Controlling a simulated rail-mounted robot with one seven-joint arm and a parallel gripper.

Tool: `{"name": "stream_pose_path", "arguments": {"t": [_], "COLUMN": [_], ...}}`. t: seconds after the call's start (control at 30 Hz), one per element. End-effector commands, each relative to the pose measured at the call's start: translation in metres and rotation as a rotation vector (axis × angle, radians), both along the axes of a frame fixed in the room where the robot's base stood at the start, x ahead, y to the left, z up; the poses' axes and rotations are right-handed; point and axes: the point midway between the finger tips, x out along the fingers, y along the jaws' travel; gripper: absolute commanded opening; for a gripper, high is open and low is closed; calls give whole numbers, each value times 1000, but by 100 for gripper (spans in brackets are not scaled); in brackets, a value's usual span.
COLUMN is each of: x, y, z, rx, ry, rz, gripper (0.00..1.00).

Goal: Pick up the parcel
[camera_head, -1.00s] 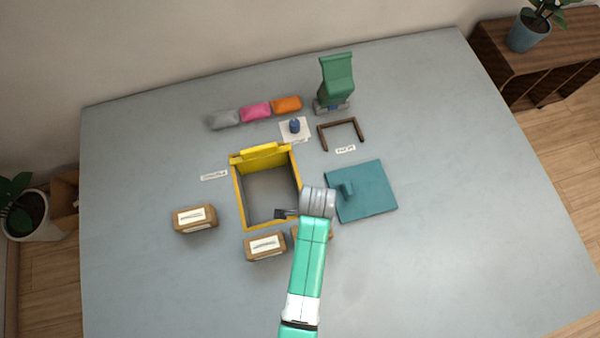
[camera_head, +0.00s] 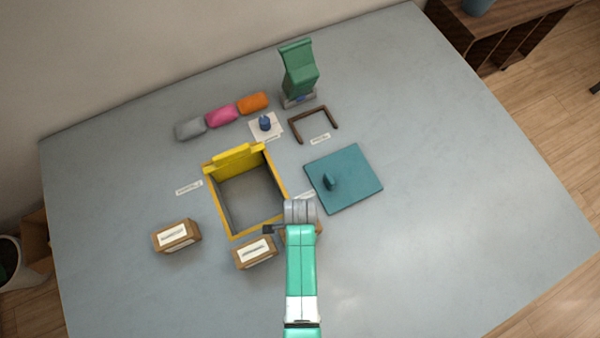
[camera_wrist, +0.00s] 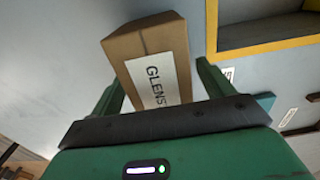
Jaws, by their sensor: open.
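Three brown parcels with white labels stand in front of the yellow-rimmed box in the head view: a left one (camera_head: 177,236), a middle one (camera_head: 255,253) and a right one mostly hidden behind my arm. In the wrist view a parcel (camera_wrist: 150,62) shows a label starting "GLENS". My gripper (camera_wrist: 159,76) is open, with one green finger on either side of that parcel's near end. I cannot tell whether the fingers touch it.
The open box (camera_head: 212,210) stands just behind the parcels. A teal lid with a knob (camera_head: 350,180) lies to its right. Farther back are a brown frame (camera_head: 293,128), a green stand (camera_head: 299,70) and grey, pink and orange pouches (camera_head: 222,115). The table's right side is clear.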

Motion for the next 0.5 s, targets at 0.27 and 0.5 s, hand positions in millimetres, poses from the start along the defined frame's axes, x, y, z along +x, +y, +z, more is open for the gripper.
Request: {"name": "stream_pose_path", "arguments": {"t": [0.27,0.5], "x": [0,0], "y": [0,0], "z": [2,2], "rx": [0,0], "ry": [-1,-1], "rz": [0,0], "gripper": [49,30]}}
